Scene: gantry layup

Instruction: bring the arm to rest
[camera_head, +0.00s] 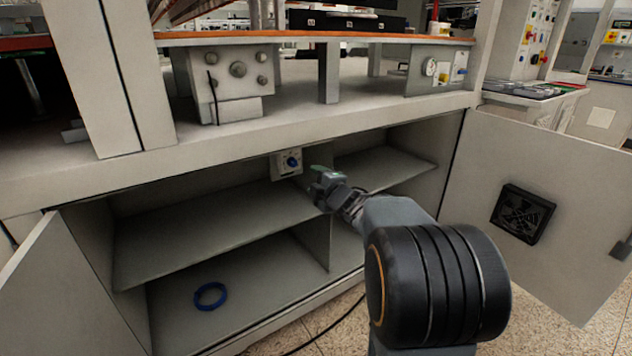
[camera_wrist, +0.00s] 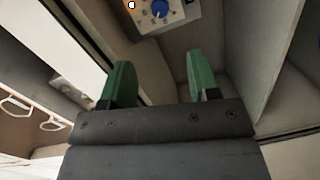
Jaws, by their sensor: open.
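My gripper (camera_head: 316,172) is in front of the open cabinet, near the edge of its upper opening, at the end of my dark arm. In the wrist view its two green fingers (camera_wrist: 158,85) stand apart with nothing between them. A small white box with a blue knob (camera_head: 291,162) is fixed under the cabinet's top edge, just left of the gripper. The blue knob (camera_wrist: 159,9) also shows at the top of the wrist view, beyond the fingers and apart from them.
The cabinet shelf (camera_head: 210,232) is bare. A blue ring (camera_head: 210,296) lies on the cabinet floor below it. The right door (camera_head: 560,200), with a black vent, and the left door (camera_head: 75,290) stand open. A dark cable lies on the speckled floor (camera_head: 340,325).

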